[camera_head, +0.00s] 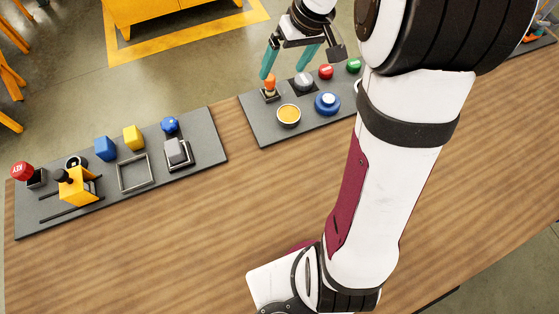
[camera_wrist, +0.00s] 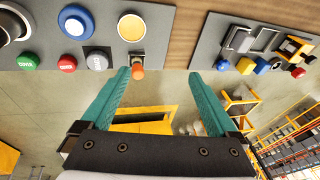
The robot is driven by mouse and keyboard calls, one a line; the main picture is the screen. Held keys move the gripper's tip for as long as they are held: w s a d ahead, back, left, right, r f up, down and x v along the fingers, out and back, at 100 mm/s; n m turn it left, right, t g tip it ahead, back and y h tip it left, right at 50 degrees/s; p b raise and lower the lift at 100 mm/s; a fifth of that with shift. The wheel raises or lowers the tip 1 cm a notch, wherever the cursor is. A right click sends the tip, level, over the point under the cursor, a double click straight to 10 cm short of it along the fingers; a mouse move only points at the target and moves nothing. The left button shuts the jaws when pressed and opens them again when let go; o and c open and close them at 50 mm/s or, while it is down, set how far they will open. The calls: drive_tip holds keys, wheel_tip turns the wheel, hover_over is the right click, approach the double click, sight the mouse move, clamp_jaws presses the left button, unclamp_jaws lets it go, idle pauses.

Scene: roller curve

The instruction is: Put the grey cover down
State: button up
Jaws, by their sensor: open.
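A grey block-like piece (camera_head: 177,150), which looks like the grey cover, sits in a pale-edged frame at the right end of the left board. Whether it is hinged or how far it is raised is hard to tell. It also shows small in the wrist view (camera_wrist: 238,37). My gripper (camera_head: 284,73) is open, with its teal fingers apart and nothing between them. It is over the far-left corner of the right board, well away from the grey piece. In the wrist view, my gripper (camera_wrist: 158,73) has its left finger close to an orange-tipped switch (camera_wrist: 137,71).
The left board (camera_head: 215,152) also carries a yellow slider (camera_head: 77,186), an empty square frame (camera_head: 134,172), a blue knob (camera_head: 169,124), yellow and blue cubes and a red key knob. The right board (camera_head: 262,128) holds several buttons. Wooden tabletop (camera_head: 200,240) in front is clear.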

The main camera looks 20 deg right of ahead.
drive_tip(key=s+a+m+g, duration=0.1)
drive_tip(key=s+a+m, duration=0.2)
drive_tip(key=s, duration=1)
drive_tip(key=s+a+m+g, duration=0.1)
drive_tip(key=s+a+m, duration=0.2)
drive_tip(key=s+a, duration=0.6)
drive_tip(key=s, duration=0.4)
drive_tip(key=shift+a+r+g+h, duration=0.3)
drive_tip(key=shift+a+r+h, duration=0.05)
drive_tip(key=shift+h, duration=0.05)
drive_tip(key=shift+w, duration=0.1)
